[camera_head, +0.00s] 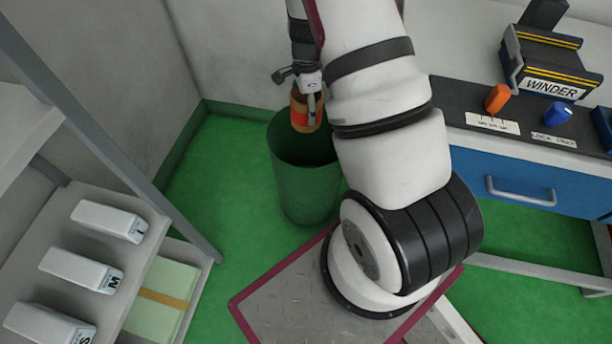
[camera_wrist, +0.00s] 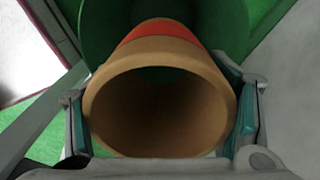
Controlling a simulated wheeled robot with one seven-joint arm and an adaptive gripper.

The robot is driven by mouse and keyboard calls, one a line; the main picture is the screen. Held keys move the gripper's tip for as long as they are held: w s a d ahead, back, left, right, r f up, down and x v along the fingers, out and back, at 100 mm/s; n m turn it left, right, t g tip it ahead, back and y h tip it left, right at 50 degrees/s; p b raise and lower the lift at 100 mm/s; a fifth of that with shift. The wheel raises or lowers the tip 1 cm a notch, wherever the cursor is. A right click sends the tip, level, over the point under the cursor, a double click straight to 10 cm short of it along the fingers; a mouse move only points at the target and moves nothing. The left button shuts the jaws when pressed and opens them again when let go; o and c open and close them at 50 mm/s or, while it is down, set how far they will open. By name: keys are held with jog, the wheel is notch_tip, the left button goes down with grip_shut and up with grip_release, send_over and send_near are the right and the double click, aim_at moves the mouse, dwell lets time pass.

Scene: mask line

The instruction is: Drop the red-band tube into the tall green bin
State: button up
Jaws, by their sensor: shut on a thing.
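The red-band tube (camera_head: 306,112) is a brown cardboard tube with a red band. My gripper (camera_head: 309,100) is shut on it and holds it over the mouth of the tall green bin (camera_head: 304,188). In the wrist view the tube (camera_wrist: 160,62) points its open brown end at the camera, with a gripper pad (camera_wrist: 160,118) touching it on each side. The red band is at its far end, and the green bin wall (camera_wrist: 105,25) shows beyond it. The tube's lower end overlaps the bin's opening in the head view. I cannot tell how far below the rim it reaches.
A shelf at the left holds white boxes (camera_head: 108,221) and a light green stack (camera_head: 160,300). At the right stands a bench with a blue drawer (camera_head: 530,190), a winder (camera_head: 550,65), an orange lever (camera_head: 497,98) and a blue knob (camera_head: 558,113). Green floor surrounds the bin.

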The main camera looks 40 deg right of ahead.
aim_at(316, 100)
jog(key=d+f+m+b, duration=0.1)
jog(key=f+m, duration=0.1)
jog(key=f, duration=0.1)
jog(key=s+d+f+m+b, duration=0.1)
jog(key=shift+d+f+b, duration=0.3)
jog(key=shift+f, duration=0.1)
jog(key=shift+c, duration=0.2)
notch_tip(316, 100, down, 6)
jog(key=b, duration=0.5)
jog(key=shift+r, duration=0.15)
jog(key=o, duration=1.7)
notch_tip(316, 100, up, 12)
jog(key=shift+r, duration=0.1)
jog(key=shift+a, duration=0.1)
